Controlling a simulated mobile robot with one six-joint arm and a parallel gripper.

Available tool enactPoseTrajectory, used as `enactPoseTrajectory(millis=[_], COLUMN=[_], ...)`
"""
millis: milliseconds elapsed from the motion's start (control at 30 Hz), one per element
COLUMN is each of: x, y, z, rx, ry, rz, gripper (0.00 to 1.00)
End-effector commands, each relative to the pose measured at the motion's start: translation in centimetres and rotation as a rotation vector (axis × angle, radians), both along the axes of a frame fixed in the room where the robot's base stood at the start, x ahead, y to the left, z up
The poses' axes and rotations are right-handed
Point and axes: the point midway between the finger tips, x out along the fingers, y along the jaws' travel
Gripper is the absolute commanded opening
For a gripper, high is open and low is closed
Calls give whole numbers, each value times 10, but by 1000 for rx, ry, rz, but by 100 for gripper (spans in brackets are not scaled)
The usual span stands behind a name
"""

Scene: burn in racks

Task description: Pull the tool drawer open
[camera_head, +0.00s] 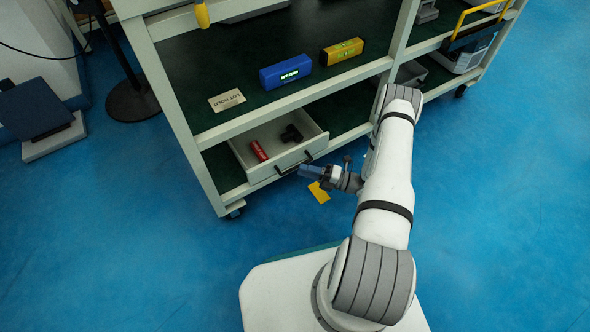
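The fingertips appear at or very close to the handle's right end. Whether they touch or grip it is too small to tell.
The rack's shelf holds a blue device (286,73), a yellow device (342,51) and a label card (227,100). A yellow piece (319,192) shows below my gripper. A black stand base (132,101) is left of the rack. The blue floor (150,260) in front is clear.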

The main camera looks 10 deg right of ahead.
Motion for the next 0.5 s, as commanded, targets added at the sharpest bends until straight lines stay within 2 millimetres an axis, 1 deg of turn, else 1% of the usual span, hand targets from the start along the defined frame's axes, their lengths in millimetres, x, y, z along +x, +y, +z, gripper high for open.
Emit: enactPoseTrajectory(millis=[33,100,200,333,500], x=[4,8,13,17,18], y=[9,18,29,36,38], z=[-1,1,3,5,6], rx=[0,0,0,-1,-1], ry=[-1,-1,-1,-1,-1], rz=[5,5,4,3,2], gripper=[32,32,32,32,32])
